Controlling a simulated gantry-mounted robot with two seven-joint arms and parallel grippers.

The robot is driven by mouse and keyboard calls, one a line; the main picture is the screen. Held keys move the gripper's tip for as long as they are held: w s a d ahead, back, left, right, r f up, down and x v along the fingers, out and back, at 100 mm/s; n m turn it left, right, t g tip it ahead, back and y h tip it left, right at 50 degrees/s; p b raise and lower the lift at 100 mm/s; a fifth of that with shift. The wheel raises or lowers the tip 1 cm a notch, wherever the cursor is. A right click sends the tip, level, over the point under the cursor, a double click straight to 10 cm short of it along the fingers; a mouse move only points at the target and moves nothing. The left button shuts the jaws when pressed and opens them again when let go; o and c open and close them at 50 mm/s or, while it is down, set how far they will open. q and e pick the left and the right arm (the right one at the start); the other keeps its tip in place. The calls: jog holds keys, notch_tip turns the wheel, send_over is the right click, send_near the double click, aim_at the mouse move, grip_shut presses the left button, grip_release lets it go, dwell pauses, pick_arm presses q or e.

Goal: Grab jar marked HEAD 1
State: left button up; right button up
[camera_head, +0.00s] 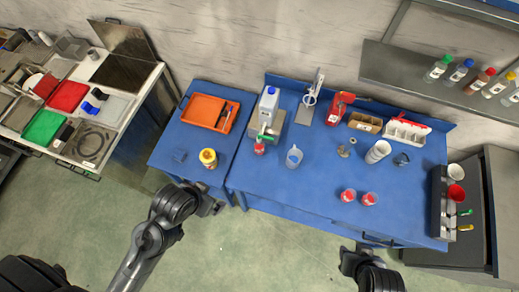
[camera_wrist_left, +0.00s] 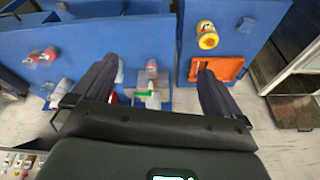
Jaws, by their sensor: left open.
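Two red-lidded jars, a left one (camera_head: 348,195) and a right one (camera_head: 369,199), stand side by side near the front of the blue bench; they also show at the left of the left wrist view (camera_wrist_left: 32,60). A third red-lidded jar (camera_head: 259,148) sits at the bench's left, below a white bottle. Their markings are too small to read, so I cannot tell which is HEAD 1. My left gripper (camera_head: 214,207) is open and empty, in front of the smaller blue table. My right gripper (camera_head: 350,258) is in front of the bench; its jaws are unclear.
A yellow jar (camera_head: 208,158) and an orange tray (camera_head: 210,113) are on the smaller blue table. The front middle of the bench is mostly clear.

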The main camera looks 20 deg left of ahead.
pick_arm(q)
jog(key=shift+s, duration=0.1)
jog(key=c, duration=0.7)
jog(key=shift+f, duration=0.1)
